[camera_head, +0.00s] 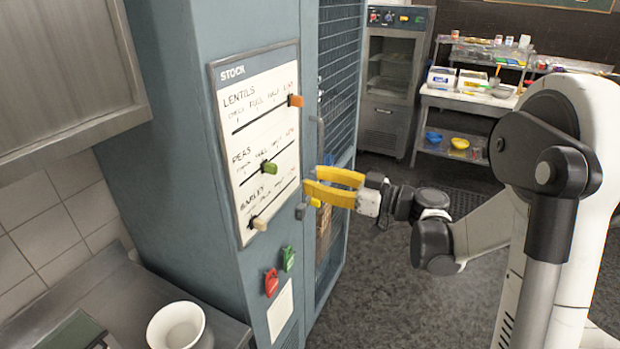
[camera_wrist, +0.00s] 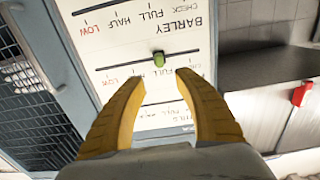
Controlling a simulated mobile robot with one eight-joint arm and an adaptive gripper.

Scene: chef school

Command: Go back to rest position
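My gripper (camera_head: 310,188) is in front of the cabinet, just right of the stock board (camera_head: 230,85) in the head view. Its two yellow fingers are spread, and nothing is held between them. The wrist view shows the open fingertips (camera_wrist: 160,82) with the board (camera_wrist: 140,30) beyond them, appearing upside down. The board carries an orange slider (camera_head: 296,101) at the right end of the lentils line. A green slider (camera_head: 267,171) is near the middle of its line; it also shows beyond the fingertips in the wrist view (camera_wrist: 158,59). A beige slider (camera_head: 259,223) is on the barley line.
The blue-grey cabinet (camera_head: 185,130) has a mesh door (camera_head: 338,70). Red (camera_head: 271,282) and green (camera_head: 288,258) clips are on its side. Open floor (camera_head: 390,290) lies right of the cabinet.

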